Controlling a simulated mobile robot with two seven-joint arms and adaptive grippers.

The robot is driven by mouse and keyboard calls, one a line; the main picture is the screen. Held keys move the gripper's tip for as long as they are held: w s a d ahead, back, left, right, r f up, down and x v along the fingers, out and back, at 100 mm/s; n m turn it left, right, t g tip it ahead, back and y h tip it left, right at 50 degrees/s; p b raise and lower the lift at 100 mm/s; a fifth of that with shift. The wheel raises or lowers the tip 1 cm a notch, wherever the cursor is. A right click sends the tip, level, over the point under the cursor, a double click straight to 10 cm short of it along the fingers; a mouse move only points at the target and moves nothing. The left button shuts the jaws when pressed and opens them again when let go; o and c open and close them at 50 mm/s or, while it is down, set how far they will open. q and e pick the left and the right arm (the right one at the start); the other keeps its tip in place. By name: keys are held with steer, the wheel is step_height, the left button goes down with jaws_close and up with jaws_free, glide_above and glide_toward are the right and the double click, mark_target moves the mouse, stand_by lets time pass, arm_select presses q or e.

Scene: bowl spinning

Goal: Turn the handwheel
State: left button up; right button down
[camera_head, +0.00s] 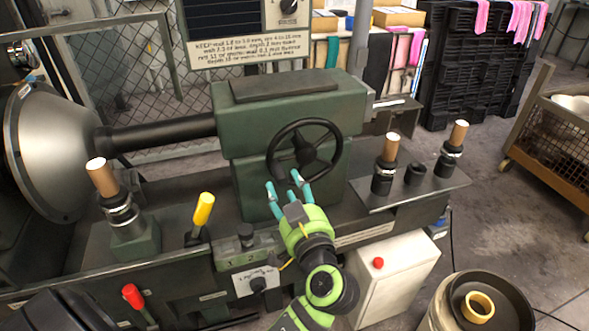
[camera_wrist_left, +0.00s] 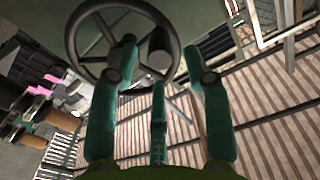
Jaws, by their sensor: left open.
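The handwheel (camera_head: 304,149) is a black spoked wheel on the front of the green machine housing. It also shows at the top of the left wrist view (camera_wrist_left: 160,48), upside down against the housing, with its round hub and rim. My left gripper (camera_head: 284,183) has teal fingers on a green body and is just below the wheel's lower rim. In the left wrist view its fingers (camera_wrist_left: 160,70) are spread apart, with nothing clearly held between them. One finger overlaps the rim there. I cannot tell if it touches. My right gripper is not in view.
A yellow lever (camera_head: 203,209) and a red lever (camera_head: 133,296) stand at the left. A large metal bowl form (camera_head: 62,140) sits at far left. A white box (camera_head: 395,275) and a bin (camera_head: 440,310) are below right.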

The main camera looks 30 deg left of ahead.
mark_target(279, 174)
arm_select(q)
steer(key=p+x, duration=0.1)
steer(key=x, duration=0.4)
steer(key=shift+w+a, duration=0.2)
steer(key=shift+a, duration=0.15)
jaws_close()
